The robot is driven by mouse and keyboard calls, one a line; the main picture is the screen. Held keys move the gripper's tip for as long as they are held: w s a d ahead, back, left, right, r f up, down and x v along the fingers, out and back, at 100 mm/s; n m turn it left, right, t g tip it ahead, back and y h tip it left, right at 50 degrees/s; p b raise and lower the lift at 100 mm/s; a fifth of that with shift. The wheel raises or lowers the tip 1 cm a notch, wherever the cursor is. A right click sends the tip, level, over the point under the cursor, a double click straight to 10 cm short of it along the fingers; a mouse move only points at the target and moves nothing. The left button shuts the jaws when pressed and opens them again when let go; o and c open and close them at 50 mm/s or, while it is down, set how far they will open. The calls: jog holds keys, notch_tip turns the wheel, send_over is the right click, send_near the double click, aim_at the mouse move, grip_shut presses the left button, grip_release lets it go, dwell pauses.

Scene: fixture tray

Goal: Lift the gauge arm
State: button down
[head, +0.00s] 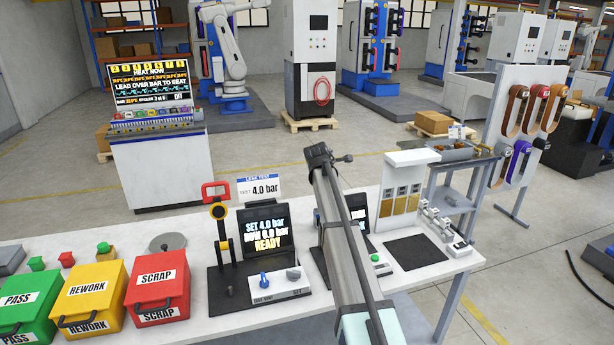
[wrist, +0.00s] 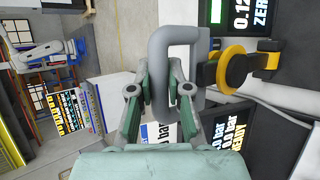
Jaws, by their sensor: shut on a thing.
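The gauge arm shows in the wrist view as a grey looped handle (wrist: 157,60) joined on the right to a dark arm with a yellow disc (wrist: 233,68). My gripper (wrist: 160,82) is shut on this handle, with one leg of the loop between its two fingers. Beside the yellow disc is the gauge display (wrist: 240,14), reading 0.12 and ZERO. In the head view my grey arm crosses in front of the gauge station, covering most of it. I cannot make out the grip there.
Left of my arm stands the leak test screen (head: 265,233), reading READY, with a red-handled lever (head: 216,192) close by. Green, yellow and red bins (head: 160,287) line the left bench. A dark mat (head: 416,251) on the right is bare.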

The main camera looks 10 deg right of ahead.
jog(key=shift+w, duration=0.4)
jog(key=c, duration=1.2)
grip_release()
jog(key=shift+c, duration=0.2)
jog(key=v, duration=1.2)
